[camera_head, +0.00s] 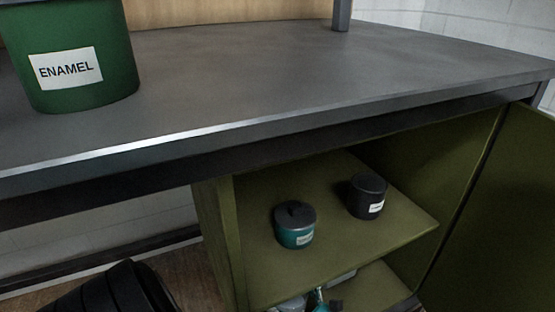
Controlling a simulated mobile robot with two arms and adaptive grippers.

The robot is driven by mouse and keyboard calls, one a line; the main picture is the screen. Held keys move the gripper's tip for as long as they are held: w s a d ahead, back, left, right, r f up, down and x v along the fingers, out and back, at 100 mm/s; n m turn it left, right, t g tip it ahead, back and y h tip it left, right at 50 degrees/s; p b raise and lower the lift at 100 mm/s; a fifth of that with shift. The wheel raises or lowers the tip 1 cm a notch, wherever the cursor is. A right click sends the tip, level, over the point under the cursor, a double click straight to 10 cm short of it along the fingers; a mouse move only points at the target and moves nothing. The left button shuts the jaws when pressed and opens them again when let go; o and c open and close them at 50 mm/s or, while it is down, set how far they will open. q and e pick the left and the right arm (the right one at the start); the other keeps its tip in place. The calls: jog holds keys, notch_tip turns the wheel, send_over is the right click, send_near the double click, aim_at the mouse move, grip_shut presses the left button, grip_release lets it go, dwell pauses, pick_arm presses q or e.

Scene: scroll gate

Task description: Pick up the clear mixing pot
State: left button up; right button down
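I cannot make out a clear mixing pot for certain. On the lower shelf of the open green cabinet, a pale, partly cut-off object (292,304) shows at the bottom edge of the view. Whether it is the clear pot I cannot tell. On the shelf above stand a small teal lidded pot (294,232) with a label and a small black pot (367,197) with a white label.
A large green ENAMEL can (78,80) stands on the grey worktop (300,75) at the left. The worktop overhangs the green cabinet (340,240). The cabinet's door (500,230) stands open at the right. Most of the worktop is clear.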

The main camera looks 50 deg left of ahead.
pick_arm(q)
jog(key=shift+a, duration=0.1)
jog(key=shift+r, duration=0.1)
jog(key=c, duration=1.6)
